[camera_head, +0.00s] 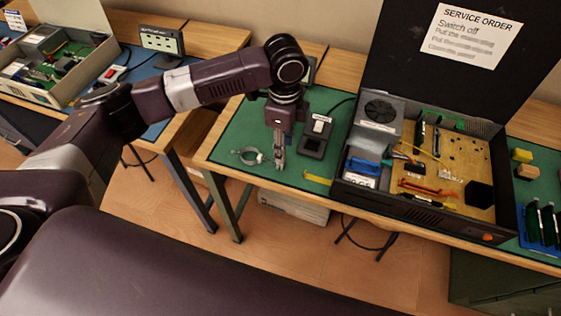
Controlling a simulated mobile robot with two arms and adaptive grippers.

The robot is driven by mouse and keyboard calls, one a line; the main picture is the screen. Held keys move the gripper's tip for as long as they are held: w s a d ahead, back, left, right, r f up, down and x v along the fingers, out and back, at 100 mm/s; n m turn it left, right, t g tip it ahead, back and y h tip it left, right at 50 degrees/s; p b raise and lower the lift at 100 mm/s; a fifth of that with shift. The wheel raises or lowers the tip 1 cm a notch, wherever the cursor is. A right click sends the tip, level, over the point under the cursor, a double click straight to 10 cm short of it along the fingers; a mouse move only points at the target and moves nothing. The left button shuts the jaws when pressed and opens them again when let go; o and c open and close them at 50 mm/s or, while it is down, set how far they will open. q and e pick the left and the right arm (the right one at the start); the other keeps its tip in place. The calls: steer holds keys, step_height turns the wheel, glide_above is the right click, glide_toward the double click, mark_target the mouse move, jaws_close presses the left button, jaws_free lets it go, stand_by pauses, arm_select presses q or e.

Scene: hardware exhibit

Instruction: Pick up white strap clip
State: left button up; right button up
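A pale whitish ring-shaped clip (247,156), which looks like the white strap clip, lies on the green mat (236,132) near its left front part. My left gripper (279,163) points down over the mat, just to the right of the clip. Its fingers look close together and are seen narrowly, so I cannot tell whether they are open or shut. The clip's right end is close to the fingers; I cannot tell whether they touch. My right gripper is not in view.
A black switch box (316,136) stands right of the gripper. A yellow piece (317,178) lies near the mat's front edge. An open black computer case (410,206) with a raised lid fills the table's middle. Another table with an open case (52,65) stands at left.

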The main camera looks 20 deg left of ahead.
arm_select(q)
steer(key=f, duration=0.2)
steer(key=f+p, duration=0.1)
steer(key=f, duration=0.3)
steer(key=shift+w+a+f+p, duration=0.15)
steer(key=shift+a+f+p, duration=0.15)
steer(key=shift+a+p, duration=0.1)
steer(key=shift+f, duration=0.5)
steer(key=c, duration=0.8)
